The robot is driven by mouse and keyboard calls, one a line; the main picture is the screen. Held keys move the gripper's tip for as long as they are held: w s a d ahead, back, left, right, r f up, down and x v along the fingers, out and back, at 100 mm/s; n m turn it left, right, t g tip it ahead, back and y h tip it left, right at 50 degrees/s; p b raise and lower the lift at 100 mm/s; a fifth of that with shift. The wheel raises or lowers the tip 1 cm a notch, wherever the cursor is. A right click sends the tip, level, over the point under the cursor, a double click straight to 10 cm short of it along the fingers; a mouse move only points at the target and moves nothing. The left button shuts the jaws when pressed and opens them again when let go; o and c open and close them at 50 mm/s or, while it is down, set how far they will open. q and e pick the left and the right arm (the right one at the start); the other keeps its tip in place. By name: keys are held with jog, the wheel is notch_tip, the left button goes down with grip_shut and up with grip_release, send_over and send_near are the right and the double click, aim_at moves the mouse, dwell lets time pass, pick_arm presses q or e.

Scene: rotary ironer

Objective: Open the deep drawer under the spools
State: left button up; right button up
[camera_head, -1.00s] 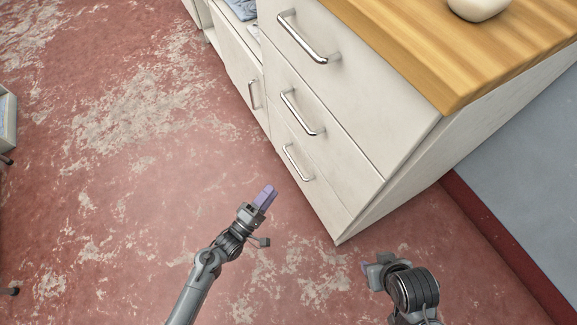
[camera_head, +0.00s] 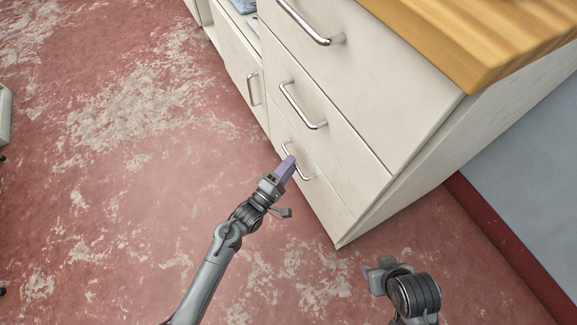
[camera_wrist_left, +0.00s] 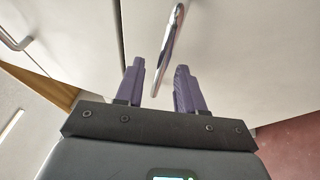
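A white cabinet has a stack of drawer fronts with bar handles; no spools show, so I cannot tell by them which drawer is meant. The bottom drawer (camera_head: 325,192) has a silver handle (camera_head: 306,177), partly hidden behind my left gripper (camera_head: 288,165). In the left wrist view, the two purple fingers of the left gripper (camera_wrist_left: 161,78) are apart, and a handle bar (camera_wrist_left: 172,45) runs in the gap between them; contact is not clear. The drawer looks closed. My right gripper (camera_head: 372,272) hangs low, right of the cabinet corner, its fingers mostly hidden.
The middle drawer handle (camera_head: 302,106) and upper handle (camera_head: 304,24) stick out above. A wooden worktop (camera_head: 480,35) overhangs the drawers. A cabinet door (camera_head: 238,70) with a handle is to the left. The worn red floor (camera_head: 130,190) is open at left.

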pick_arm(q)
jog(key=shift+a, duration=0.1)
jog(key=shift+c, duration=0.3)
jog(key=shift+s, duration=0.1)
jog(key=shift+c, duration=1.1)
grip_shut()
